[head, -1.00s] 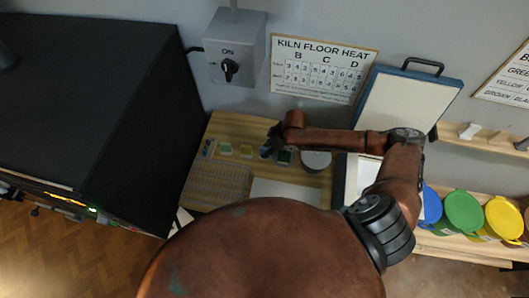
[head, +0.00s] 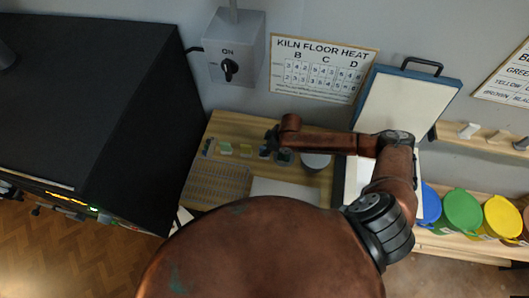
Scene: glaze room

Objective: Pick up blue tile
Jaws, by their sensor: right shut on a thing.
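My right gripper (head: 271,141) is small and dark, at the end of the copper arm that reaches left over the wooden bench. It is shut on the blue tile (head: 265,152), of which a small blue-grey piece shows just below the fingers. How far the tile is above the bench is hard to tell. A dark green tile (head: 284,157) is just to the right. A green tile (head: 226,148) and a yellow-green tile (head: 246,150) are to the left. My left gripper is not in view.
A grey slotted rack (head: 217,182) and a white sheet (head: 285,191) lie at the front of the bench. A round grey-white disc (head: 316,160) is right of the tiles. A black kiln (head: 85,100) stands left; blue, green and yellow tubs (head: 463,212) stand right.

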